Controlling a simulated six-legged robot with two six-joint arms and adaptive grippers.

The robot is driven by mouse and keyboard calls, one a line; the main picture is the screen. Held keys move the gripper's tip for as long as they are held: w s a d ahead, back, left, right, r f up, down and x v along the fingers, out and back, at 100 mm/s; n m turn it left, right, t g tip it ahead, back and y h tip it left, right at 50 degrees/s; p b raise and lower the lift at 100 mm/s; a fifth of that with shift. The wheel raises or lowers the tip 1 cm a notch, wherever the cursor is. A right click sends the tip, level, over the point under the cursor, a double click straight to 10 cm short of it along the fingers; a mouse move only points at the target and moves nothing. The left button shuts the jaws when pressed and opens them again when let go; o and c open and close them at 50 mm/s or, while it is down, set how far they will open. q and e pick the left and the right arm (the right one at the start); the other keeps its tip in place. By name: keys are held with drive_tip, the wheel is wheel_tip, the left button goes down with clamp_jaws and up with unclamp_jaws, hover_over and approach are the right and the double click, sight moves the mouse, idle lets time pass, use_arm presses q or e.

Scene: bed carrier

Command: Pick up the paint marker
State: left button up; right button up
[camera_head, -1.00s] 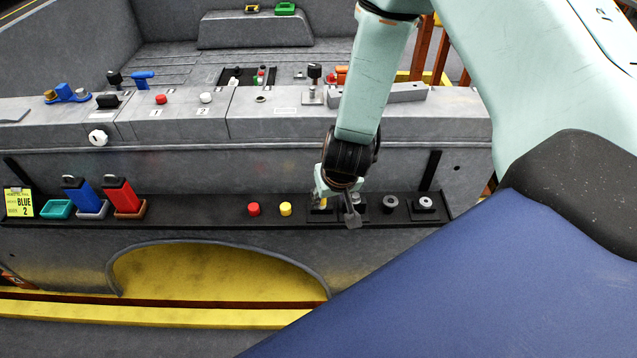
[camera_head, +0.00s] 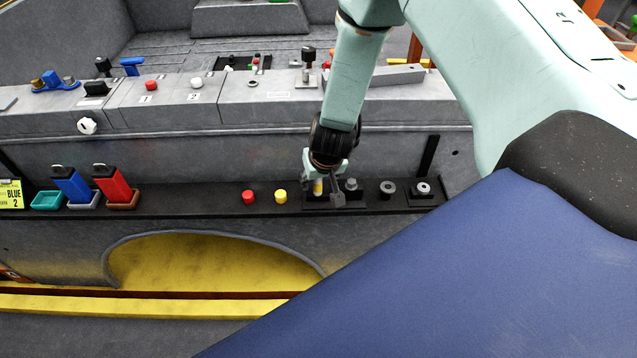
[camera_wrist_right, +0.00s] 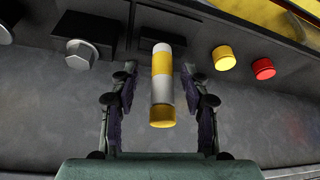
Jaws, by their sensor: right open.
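The paint marker is a cylinder banded in yellow and pale grey with a yellow end. In the right wrist view the paint marker (camera_wrist_right: 162,90) stands between the two fingers of my right gripper (camera_wrist_right: 160,85), with a gap showing on each side. In the head view my right gripper (camera_head: 325,186) is low over the black ledge, and only a small yellow part of the marker (camera_head: 318,187) shows between its fingers. The gripper is open and not closed on the marker. My left gripper is not in view.
The black ledge (camera_head: 225,203) carries a yellow cap (camera_head: 280,196), a red cap (camera_head: 248,197) and a hex bolt (camera_head: 351,184) close by. Red (camera_head: 112,186) and blue (camera_head: 71,186) blocks sit in trays at left. A grey wall (camera_head: 230,157) rises behind.

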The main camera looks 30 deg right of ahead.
drive_tip(key=shift+a+r, duration=0.1)
drive_tip(key=shift+a, duration=0.1)
drive_tip(key=c, duration=0.3)
drive_tip(key=shift+d, duration=0.15)
drive_tip(key=c, duration=0.6)
clamp_jaws()
